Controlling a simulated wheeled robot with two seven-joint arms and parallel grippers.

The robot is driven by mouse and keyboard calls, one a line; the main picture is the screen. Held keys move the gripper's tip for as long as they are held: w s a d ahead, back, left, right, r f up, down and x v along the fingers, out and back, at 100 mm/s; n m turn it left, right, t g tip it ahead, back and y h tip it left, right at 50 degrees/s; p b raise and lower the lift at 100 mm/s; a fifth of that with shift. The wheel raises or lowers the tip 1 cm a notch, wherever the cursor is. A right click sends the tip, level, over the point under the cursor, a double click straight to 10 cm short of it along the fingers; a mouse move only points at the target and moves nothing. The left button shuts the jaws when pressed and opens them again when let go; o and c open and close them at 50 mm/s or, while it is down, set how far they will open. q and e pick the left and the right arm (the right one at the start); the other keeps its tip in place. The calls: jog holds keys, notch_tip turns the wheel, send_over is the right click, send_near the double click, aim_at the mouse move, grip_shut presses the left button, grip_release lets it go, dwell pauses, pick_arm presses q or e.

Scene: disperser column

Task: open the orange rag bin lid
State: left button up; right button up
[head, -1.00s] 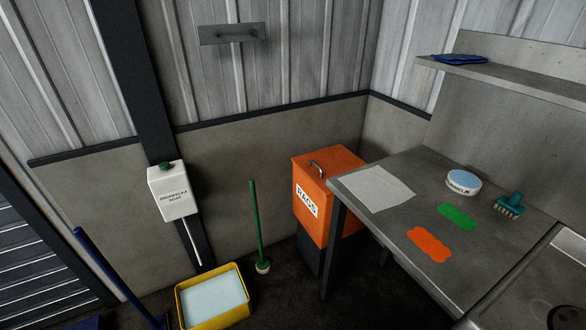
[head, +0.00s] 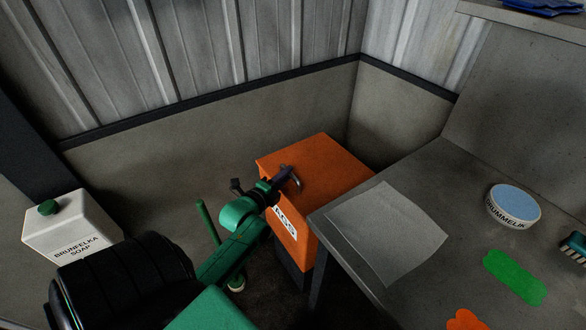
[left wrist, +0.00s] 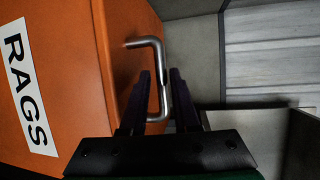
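The orange rag bin (head: 318,165) stands in the corner beside the workbench, its lid closed. In the left wrist view the bin (left wrist: 75,60) shows its RAGS label and a bent metal handle (left wrist: 160,60) on the lid. My left gripper (head: 290,176) is at the handle, over the near left part of the lid. In the left wrist view its two dark fingers (left wrist: 160,72) are apart, with the handle's bar between them and a gap visible. My right gripper is not in view.
The workbench (head: 420,255) stands close to the bin's right side, with a paper sheet (head: 385,230), a round tin (head: 513,207) and a green patch (head: 513,277) on it. A soap dispenser (head: 70,228) is at the left. A green-handled tool (head: 207,220) stands behind my arm.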

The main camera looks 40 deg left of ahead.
aim_at(295, 168)
pick_arm(q)
jog(key=w, duration=0.4)
jog(key=shift+w+a+f, duration=0.2)
jog(key=shift+w+f, duration=0.15)
jog(key=shift+w+a+f, duration=0.1)
jog(key=shift+w+f, duration=0.05)
jog(key=shift+w, duration=0.15)
jog(key=shift+s, duration=0.1)
grip_shut()
dwell(0.6)
